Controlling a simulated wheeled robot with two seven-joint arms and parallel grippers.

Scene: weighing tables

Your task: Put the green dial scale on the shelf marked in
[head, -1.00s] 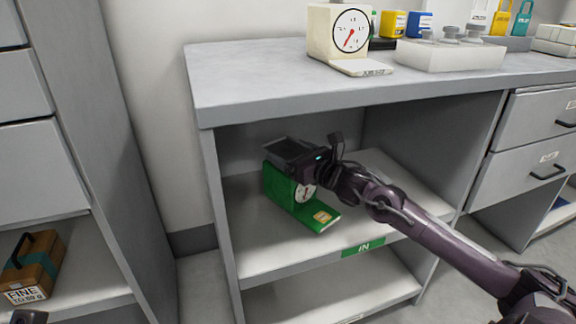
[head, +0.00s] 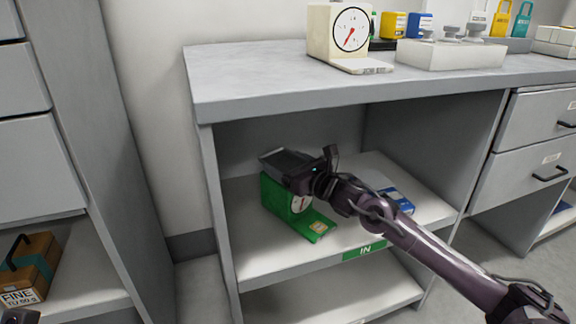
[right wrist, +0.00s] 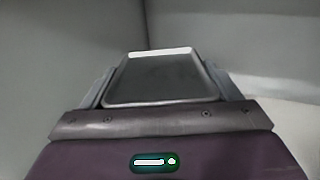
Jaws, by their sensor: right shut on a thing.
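The green dial scale (head: 275,200) is inside the open bay, upright at the left part of the middle shelf (head: 260,253), whose front edge bears a green IN label (head: 364,250). Its white dial is partly hidden by my arm. My right gripper (head: 288,163) is shut on the scale at its dark top pan, which also shows between the fingers in the right wrist view (right wrist: 160,80). The scale's base is at or very near the shelf surface; I cannot tell if it touches. A small dark piece at the lower left corner may be my left gripper (head: 20,316).
A blue item (head: 402,201) lies on the same shelf behind my arm. The worktop (head: 260,75) overhead holds a cream dial scale (head: 323,30) and a weight block (head: 450,55). A brown FINE case (head: 35,262) sits on the left unit. The lower shelf looks clear.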

